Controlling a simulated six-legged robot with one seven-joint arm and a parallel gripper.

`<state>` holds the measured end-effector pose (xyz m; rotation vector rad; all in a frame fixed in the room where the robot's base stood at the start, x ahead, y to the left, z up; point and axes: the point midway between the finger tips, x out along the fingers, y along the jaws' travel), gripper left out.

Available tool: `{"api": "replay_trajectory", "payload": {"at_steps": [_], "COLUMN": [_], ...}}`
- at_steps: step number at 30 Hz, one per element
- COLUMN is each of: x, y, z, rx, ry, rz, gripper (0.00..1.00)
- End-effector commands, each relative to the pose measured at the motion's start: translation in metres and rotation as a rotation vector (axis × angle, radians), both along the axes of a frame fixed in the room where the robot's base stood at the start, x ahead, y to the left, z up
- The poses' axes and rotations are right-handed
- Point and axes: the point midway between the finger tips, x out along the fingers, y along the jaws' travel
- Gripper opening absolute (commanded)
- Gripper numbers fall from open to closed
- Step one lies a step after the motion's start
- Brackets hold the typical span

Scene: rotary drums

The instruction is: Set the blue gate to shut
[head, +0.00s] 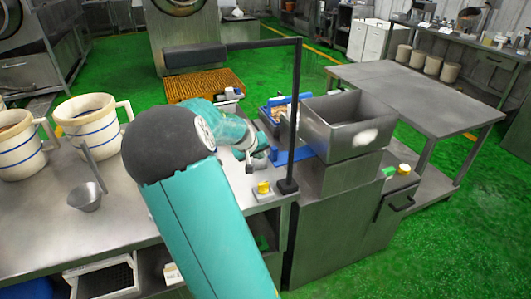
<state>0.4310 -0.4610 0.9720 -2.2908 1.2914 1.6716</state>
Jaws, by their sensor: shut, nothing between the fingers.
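The blue gate (292,155) shows as a low blue piece at the left foot of the metal hopper box (345,127). Another blue part (270,107) stands just behind it, and I cannot tell whether the two are joined. How far the gate is open or shut is not clear from here. My gripper (250,168) is small in the picture, to the left of the blue gate and above the table's right end. It is shut and empty. A gap seems to lie between it and the gate, though contact is hard to judge.
A black post with a crossbar (296,110) rises between my arm and the hopper. A yellow knob (263,187) sits at the table corner. Two striped buckets (92,124) and a metal scoop (86,196) are on the left.

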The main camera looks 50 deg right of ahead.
Motion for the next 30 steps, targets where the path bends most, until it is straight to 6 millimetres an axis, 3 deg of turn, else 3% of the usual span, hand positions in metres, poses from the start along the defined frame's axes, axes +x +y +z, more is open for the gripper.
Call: {"api": "replay_trajectory", "payload": {"at_steps": [7, 22, 30], "x": [-0.011, -0.016, -0.037], "y": [-0.021, -0.028, -0.062], "z": [0.001, 0.001, 0.001], "rx": [0.000, -0.001, 0.000], "ry": [-0.002, -0.001, -0.001], "rz": [0.000, 0.000, -0.004], "gripper": [0.00, 0.00, 0.00]}}
